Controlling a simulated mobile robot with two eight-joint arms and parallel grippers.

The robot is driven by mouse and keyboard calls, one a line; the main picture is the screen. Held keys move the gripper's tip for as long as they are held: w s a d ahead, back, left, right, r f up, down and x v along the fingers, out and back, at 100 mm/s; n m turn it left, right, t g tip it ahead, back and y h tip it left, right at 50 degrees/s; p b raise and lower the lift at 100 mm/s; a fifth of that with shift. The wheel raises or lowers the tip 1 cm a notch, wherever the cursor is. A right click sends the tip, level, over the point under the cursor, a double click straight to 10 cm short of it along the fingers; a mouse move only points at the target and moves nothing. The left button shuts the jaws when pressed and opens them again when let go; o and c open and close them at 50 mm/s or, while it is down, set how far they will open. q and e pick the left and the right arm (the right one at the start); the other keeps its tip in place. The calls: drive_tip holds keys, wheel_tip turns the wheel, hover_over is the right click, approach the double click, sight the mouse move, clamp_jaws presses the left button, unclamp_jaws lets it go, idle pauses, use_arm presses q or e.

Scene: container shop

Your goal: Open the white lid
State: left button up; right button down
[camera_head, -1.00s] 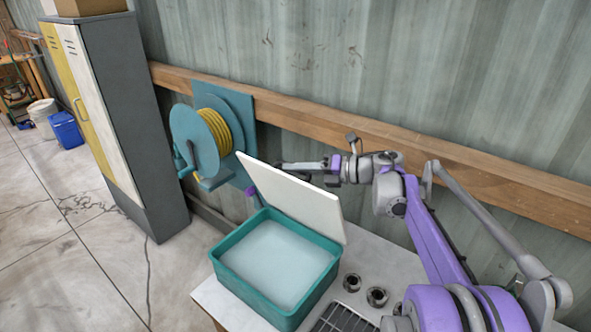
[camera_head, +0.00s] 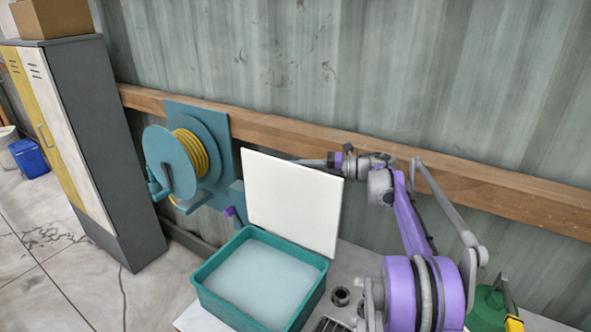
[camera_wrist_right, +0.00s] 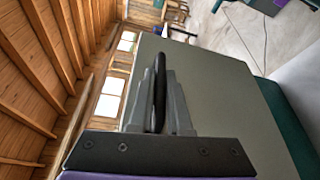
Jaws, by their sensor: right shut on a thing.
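The white lid (camera_head: 293,200) stands nearly upright along the back edge of the teal tub (camera_head: 222,309) in the head view. The tub is open at the top, with a pale, smooth inside. My right gripper (camera_wrist_right: 160,75) is shut on a dark handle (camera_wrist_right: 159,92) at the lid's outer face in the right wrist view. The lid's outer face (camera_wrist_right: 225,95) looks grey there. In the head view the right arm reaches behind the lid, which hides the fingertips and the handle. My left gripper is not in view.
The tub stands on a pale table with a metal cup (camera_head: 340,296) and a dark grate to its right. A hose reel (camera_head: 170,160) hangs on the wall behind. Lockers (camera_head: 95,150) stand at left. A green object (camera_head: 488,308) lies at lower right.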

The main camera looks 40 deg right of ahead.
drive_tip(key=c, duration=0.9)
unclamp_jaws()
drive_tip(key=shift+o, duration=0.2)
drive_tip(key=b+v, duration=0.1)
drive_tip(key=v, duration=0.9)
drive_tip(key=shift+s+d, duration=0.3)
